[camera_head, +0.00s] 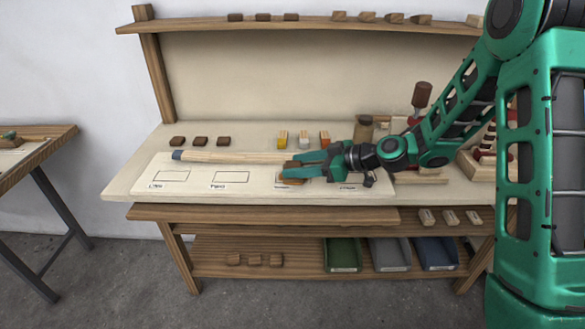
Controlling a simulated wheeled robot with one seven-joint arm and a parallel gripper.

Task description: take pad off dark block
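My gripper (291,165) reaches in from the right, low over the pale board on the bench. Its two teal fingers are apart, one behind the other, with a small brown piece (291,164) showing at their tips. I cannot tell whether the fingers press on it. A flat tan-brown piece (290,181) lies just below the fingertips, partly covered by the front finger. I cannot tell which of these is the pad or the dark block. Three dark brown blocks (200,141) stand in a row at the bench's back left, apart from my gripper.
Yellow, white and orange-topped blocks (304,138) stand behind my gripper. A jar (363,131) and a brown-handled tool (422,95) are at the right. Outlined labelled spaces (231,177) on the board's left are empty.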

